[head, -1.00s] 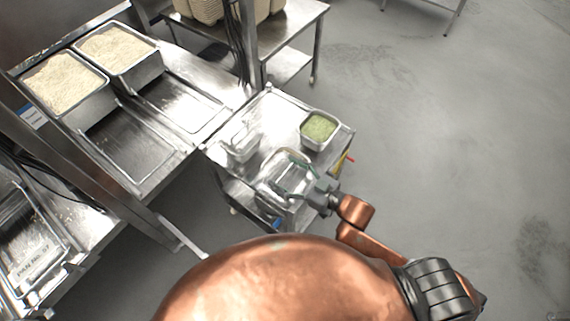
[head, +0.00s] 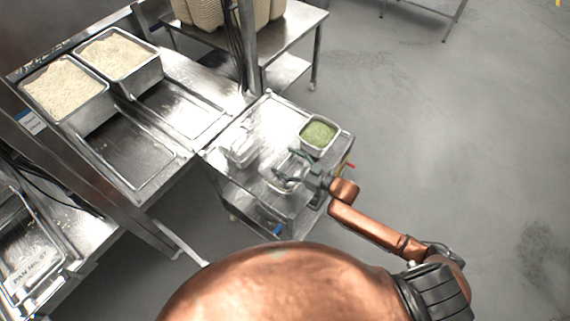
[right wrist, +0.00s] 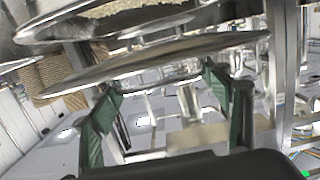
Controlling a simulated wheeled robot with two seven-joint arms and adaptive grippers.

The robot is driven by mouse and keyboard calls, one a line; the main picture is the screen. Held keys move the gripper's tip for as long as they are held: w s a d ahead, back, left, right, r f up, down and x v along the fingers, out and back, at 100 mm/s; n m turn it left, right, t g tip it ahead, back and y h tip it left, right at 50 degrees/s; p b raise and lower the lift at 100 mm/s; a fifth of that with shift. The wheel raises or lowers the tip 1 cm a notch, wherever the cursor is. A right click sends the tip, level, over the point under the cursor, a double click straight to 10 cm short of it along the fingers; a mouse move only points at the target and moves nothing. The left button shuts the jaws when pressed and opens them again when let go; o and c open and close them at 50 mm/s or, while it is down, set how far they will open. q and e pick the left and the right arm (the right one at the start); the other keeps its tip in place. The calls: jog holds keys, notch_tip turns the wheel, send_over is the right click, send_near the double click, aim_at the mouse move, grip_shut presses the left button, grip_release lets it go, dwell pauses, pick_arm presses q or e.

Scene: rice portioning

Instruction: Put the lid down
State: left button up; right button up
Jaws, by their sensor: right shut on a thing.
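My right gripper (head: 288,165) is over the small steel cart, its dark green fingers spread on either side of something shiny. In the right wrist view the gripper (right wrist: 163,88) has a shiny metal lid (right wrist: 165,60) just beyond its fingertips, seen nearly edge-on and slightly tilted. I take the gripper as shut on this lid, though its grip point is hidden. In the head view the lid blends with the bright metal, and I cannot tell whether it touches the surface below. My left gripper is not in view.
A steel pan of green food (head: 319,133) stands just beyond the gripper on the cart (head: 262,122). A small clear or metal container (head: 240,150) stands to the left. Two pans of rice (head: 66,88) are at the far left. Open floor lies to the right.

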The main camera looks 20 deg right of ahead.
aim_at(285, 166)
jog(key=shift+f, duration=0.95)
jog(key=shift+f+b, duration=0.3)
jog(key=shift+f, duration=0.35)
jog(key=o, duration=1.3)
jog(key=shift+r, duration=0.1)
jog(key=shift+s+d+r+p, duration=0.15)
jog(key=shift+r+p, duration=0.25)
jog(key=shift+r, duration=0.3)
jog(key=v, duration=1.1)
jog(key=shift+s+d, duration=0.2)
jog(key=shift+s, duration=0.05)
